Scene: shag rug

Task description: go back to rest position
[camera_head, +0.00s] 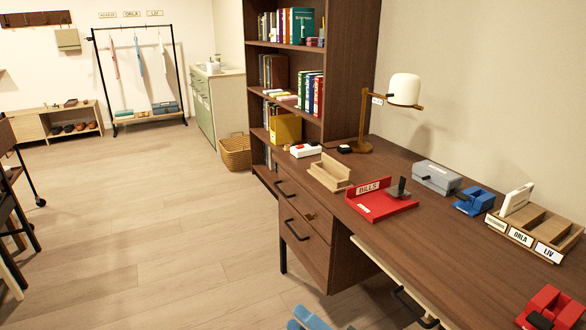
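I cannot make out the fingers of either gripper in the head view. No arm comes in from the left, and my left gripper is not in view. My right gripper cannot be told apart clearly at the lower edge, so whether it is open or holds anything is not visible. A brown desk (440,245) runs along the right wall. On it are a red tray (375,209) labelled BILLS with a dark item in it, and an empty-looking light wooden tray (328,174).
Also on the desk are a lamp (404,90), a grey box (437,177), blue (474,200) and red (553,308) desk items, and a labelled organizer (535,232). A blue shape (310,319) is cut off below. Floor (165,225) left of the drawers is clear; chairs edge the left.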

